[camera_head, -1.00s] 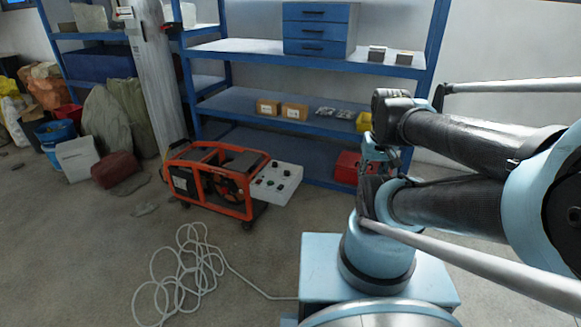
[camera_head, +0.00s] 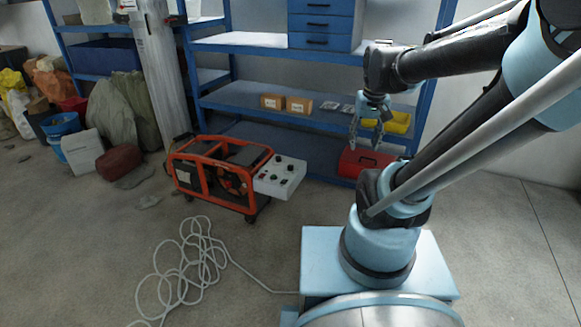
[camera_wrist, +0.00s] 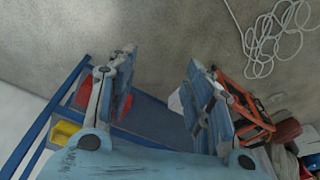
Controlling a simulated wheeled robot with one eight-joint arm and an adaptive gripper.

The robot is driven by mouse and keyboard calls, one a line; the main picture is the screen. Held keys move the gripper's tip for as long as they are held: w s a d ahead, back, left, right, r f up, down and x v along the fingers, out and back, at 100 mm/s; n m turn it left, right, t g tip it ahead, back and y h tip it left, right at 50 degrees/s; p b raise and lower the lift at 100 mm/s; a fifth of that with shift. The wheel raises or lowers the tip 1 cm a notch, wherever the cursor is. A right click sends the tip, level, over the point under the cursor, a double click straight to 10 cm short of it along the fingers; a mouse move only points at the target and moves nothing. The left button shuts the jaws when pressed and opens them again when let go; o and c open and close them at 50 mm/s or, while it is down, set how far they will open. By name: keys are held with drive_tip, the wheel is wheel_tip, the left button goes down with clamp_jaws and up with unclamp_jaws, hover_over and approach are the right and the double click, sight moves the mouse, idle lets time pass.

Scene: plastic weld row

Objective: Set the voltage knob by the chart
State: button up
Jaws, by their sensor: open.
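An orange-framed welding machine (camera_head: 207,170) stands on the floor left of centre in the head view. A white control panel (camera_head: 281,177) with several dark knobs juts from its right side; the markings are too small to read. My gripper (camera_head: 365,143) hangs in front of the shelf, right of the panel and apart from it. In the wrist view my gripper (camera_wrist: 158,82) is open and empty, with the orange machine (camera_wrist: 243,108) partly hidden behind its right finger. A small white box with a label (camera_head: 129,6) is on the pillar; I cannot tell whether it is the chart.
A white cable (camera_head: 190,262) lies coiled on the floor. Sacks and a blue bucket (camera_head: 60,124) stand at left. The right floor is clear.

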drive_tip(key=w+a+r, duration=0.1)
drive_tip(key=w+a, duration=0.1)
drive_tip(key=w, duration=0.5)
drive_tip(key=w+a+r, duration=0.2)
drive_tip(key=w, duration=0.4)
drive_tip(key=g, duration=0.2)
hover_over(290, 166)
wheel_tip(290, 166, down, 26)
drive_tip(key=f, duration=0.1)
drive_tip(key=shift+n, duration=0.3)
drive_tip(key=f, duration=1.6)
drive_tip(key=shift+w+d+f, duration=0.1)
drive_tip(key=shift+w+f, duration=0.05)
drive_tip(key=shift+w, duration=0.05)
drive_tip(key=c, duration=1.1)
